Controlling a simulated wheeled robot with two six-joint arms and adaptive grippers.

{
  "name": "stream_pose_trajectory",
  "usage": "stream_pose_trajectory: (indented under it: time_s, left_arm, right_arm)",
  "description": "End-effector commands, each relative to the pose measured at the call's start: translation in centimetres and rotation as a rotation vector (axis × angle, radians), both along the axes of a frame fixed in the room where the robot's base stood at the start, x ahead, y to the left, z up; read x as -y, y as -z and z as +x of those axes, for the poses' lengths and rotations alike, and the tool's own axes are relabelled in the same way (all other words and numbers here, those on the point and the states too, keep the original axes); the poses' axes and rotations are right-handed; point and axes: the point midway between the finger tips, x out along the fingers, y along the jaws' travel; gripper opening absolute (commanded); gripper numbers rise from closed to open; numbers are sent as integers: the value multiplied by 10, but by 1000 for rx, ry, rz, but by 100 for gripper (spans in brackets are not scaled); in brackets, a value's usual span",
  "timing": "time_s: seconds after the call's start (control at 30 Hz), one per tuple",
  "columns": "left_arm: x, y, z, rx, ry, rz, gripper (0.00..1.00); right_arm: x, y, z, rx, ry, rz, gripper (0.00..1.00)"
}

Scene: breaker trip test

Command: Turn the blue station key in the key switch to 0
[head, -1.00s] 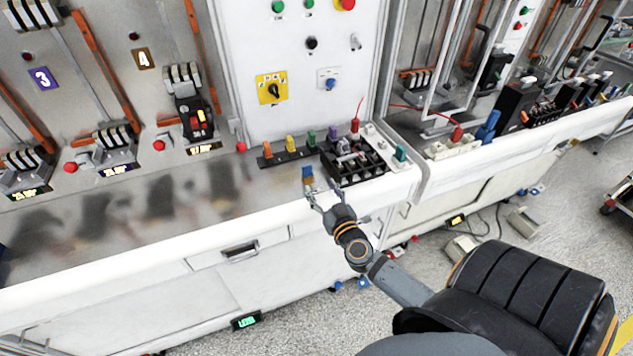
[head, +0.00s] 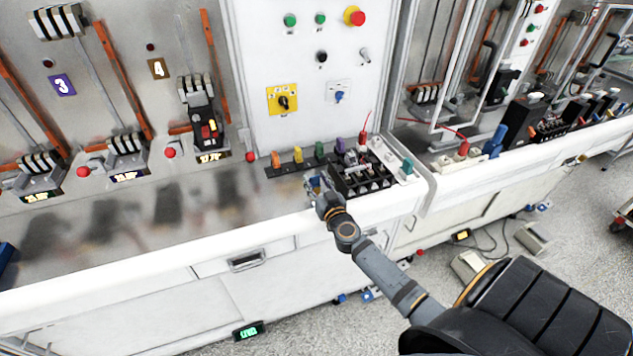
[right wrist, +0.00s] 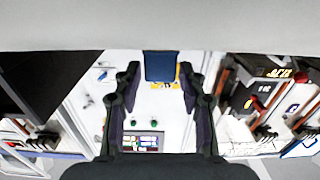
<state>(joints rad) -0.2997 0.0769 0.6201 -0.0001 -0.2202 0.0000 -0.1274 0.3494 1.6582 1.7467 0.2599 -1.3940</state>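The key switch (head: 340,86) is a small white plate on the white panel, and the blue station key (head: 340,97) shows in it. Its handle is too small to read its setting. My right gripper (head: 320,184) is low at the bench's front, below the panel and left of a black rack. In the right wrist view its dark fingers (right wrist: 160,75) are apart. A blue block (right wrist: 160,66) shows between them, with gaps on both sides. I cannot tell whether it is the small blue thing beside the fingers in the head view. My left gripper is out of view.
A yellow-plated rotary switch (head: 283,101) is left of the key switch. A red mushroom button (head: 356,17) is above. Several coloured pieces stand on a dark strip (head: 285,170) beside the black rack (head: 362,182). The bench to the left (head: 150,225) is mostly clear.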

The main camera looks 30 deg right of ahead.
Motion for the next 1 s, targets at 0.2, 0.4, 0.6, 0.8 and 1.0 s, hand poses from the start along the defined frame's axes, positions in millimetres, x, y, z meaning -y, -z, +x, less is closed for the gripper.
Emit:
stream_pose_trajectory:
  time_s: [0.2, 0.4, 0.6, 0.8, 1.0]
  left_arm:
    - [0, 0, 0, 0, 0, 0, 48]
    - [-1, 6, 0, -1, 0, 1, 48]
    - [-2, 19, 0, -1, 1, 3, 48]
    - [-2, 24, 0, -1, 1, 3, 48]
    - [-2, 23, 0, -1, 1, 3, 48]
  right_arm:
    - [0, 0, 0, 0, 0, 0, 7]
    - [2, 2, 0, 1, -37, -6, 0]
    - [3, 3, 0, 2, -132, -6, 0]
    - [3, 1, -1, 0, -174, -2, 0]
    - [2, 0, -1, -1, -176, 0, 0]
